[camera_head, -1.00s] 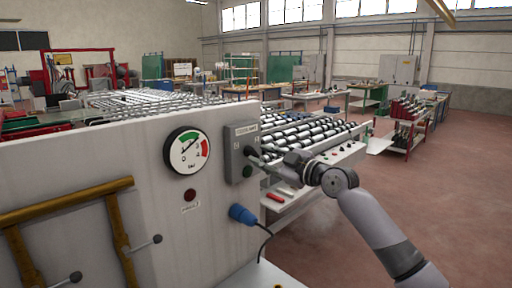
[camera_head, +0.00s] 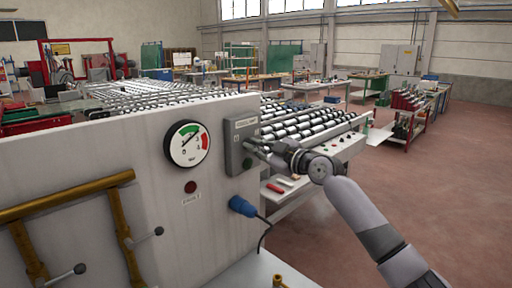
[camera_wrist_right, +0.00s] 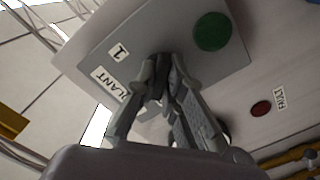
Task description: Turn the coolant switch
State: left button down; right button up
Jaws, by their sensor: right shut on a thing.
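The grey coolant switch box (camera_head: 235,132) is mounted at the right end of the pale machine panel. In the right wrist view its plate (camera_wrist_right: 150,38) shows a "1" mark and a label of which "LANT" can be read. My right gripper (camera_head: 251,146) reaches it from the right. In the right wrist view its fingertips (camera_wrist_right: 164,78) are closed around the dark switch knob (camera_wrist_right: 163,64), which they mostly hide. The knob's exact angle cannot be told. My left gripper is out of view.
A green button (camera_wrist_right: 212,31) sits on the box beside the knob. A pressure gauge (camera_head: 187,144) and a red fault lamp (camera_head: 190,187) are to the left. A blue plug (camera_head: 241,206) with a cable is below. Roller conveyors (camera_head: 305,127) stand behind my right arm.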

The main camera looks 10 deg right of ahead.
grip_shut()
jog(key=shift+f, duration=0.1)
jog(key=m, duration=0.6)
jog(key=shift+a+m+b, duration=0.1)
jog(key=shift+m+b, duration=0.25)
jog(key=shift+m, duration=0.05)
jog(key=shift+m+p, duration=1.45)
jog(key=shift+m, duration=3.05)
jog(key=o, duration=0.6)
grip_release()
